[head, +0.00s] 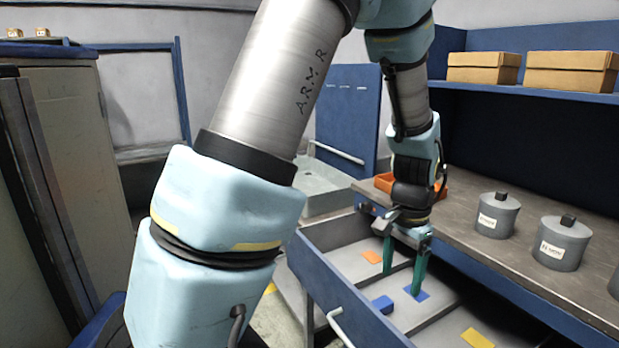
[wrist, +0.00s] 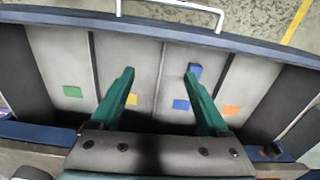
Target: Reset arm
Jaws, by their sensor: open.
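My gripper (head: 404,268) is open and empty, pointing down over an open drawer (head: 345,283) with several compartments. A small blue block (head: 382,304) lies in the compartment with a blue patch (head: 417,294). In the head view it is nearer the drawer front than my fingers. In the wrist view the blue block (wrist: 194,70) shows just beyond the right fingertip; whether they touch is unclear. The wrist view also shows my open fingers (wrist: 160,76), a green patch (wrist: 72,92), a yellow patch (wrist: 131,99) and an orange patch (wrist: 231,110) in other compartments.
Grey lidded canisters (head: 497,215) stand on the worktop (head: 465,188) right of my arm. An orange bin (head: 383,181) sits behind my gripper. Cardboard boxes (head: 483,68) rest on the blue shelf above. A tall cabinet (head: 60,130) stands at left. The drawer handle (head: 338,325) sticks out frontward.

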